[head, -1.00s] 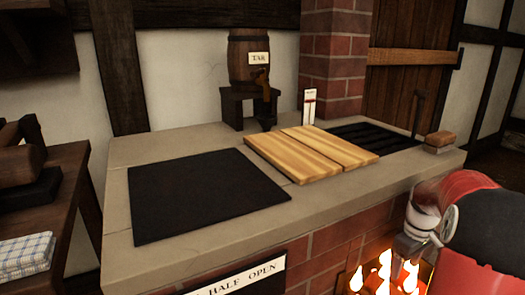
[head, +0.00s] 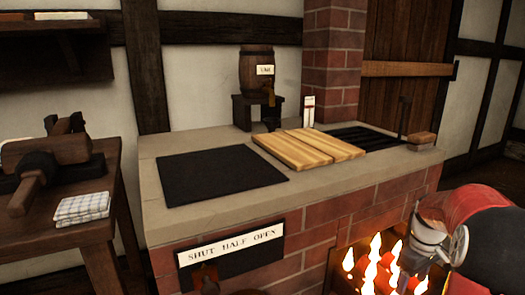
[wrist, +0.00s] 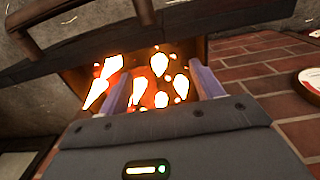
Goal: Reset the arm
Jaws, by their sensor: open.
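My gripper (wrist: 165,95) shows in the wrist view with its two fingers apart and nothing between them. It points toward the flames (wrist: 150,80) in the fire opening, with a dark handle bar above at the upper left. In the head view my red and black arm is at the lower right, in front of the fire opening (head: 385,270). The fingertips are hidden there.
The brick stove (head: 390,195) carries a black plate (head: 220,174), wooden boards (head: 308,149) and a dark grate (head: 367,137). A tar barrel (head: 256,68) stands behind. A sign (head: 231,245) reads "SHUT HALF OPEN". A side table holds a checked cloth (head: 82,209).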

